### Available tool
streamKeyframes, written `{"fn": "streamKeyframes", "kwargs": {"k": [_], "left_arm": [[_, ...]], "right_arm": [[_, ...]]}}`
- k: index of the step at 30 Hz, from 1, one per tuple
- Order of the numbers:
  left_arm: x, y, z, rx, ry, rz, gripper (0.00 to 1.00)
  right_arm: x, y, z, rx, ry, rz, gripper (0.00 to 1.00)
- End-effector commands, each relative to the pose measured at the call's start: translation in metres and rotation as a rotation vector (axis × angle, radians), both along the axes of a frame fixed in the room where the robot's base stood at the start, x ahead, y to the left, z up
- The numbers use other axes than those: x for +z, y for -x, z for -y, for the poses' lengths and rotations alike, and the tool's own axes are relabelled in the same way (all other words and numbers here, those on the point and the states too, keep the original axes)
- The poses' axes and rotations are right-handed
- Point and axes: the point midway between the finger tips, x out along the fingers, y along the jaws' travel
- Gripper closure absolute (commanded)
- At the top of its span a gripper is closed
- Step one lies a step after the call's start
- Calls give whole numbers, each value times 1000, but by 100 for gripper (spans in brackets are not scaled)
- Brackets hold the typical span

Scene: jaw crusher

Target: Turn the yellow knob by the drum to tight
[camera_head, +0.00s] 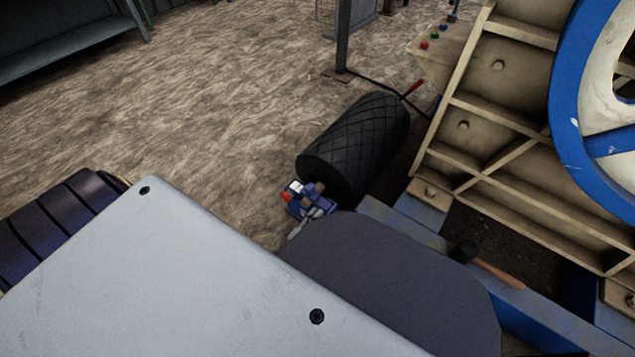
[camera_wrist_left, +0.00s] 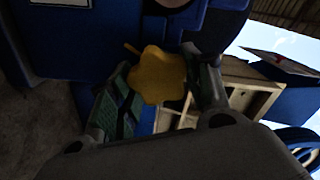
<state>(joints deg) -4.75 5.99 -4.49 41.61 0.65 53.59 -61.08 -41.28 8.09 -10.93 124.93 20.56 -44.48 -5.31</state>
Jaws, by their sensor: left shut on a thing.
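The yellow knob (camera_wrist_left: 157,76), lobed with a small pointer tab at its upper left, shows in the left wrist view in front of a blue housing (camera_wrist_left: 95,45). My left gripper (camera_wrist_left: 160,85) has one finger on each side of the knob and is shut on it. In the head view the black drum (camera_head: 362,138) with a diamond-pattern surface lies right of centre. A small blue unit (camera_head: 303,196) with red and white parts sits at its near end. The knob cannot be made out in the head view. My right gripper is not in view.
The cream crusher frame (camera_head: 480,120) with a blue flywheel (camera_head: 565,110) stands at the right. A hammer (camera_head: 490,268) lies on the blue base rail. A post (camera_head: 343,40) stands behind the drum. The floor (camera_head: 200,120) left of the drum is clear.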

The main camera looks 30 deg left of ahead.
Motion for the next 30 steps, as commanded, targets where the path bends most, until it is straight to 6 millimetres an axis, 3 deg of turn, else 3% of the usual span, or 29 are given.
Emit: {"fn": "streamKeyframes", "kwargs": {"k": [18, 30], "left_arm": [[-4, 1, 1, -1, -494, 37, 75], [-4, 1, 1, -2, -617, 46, 75]], "right_arm": [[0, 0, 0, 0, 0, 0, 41], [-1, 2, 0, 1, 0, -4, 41]]}}
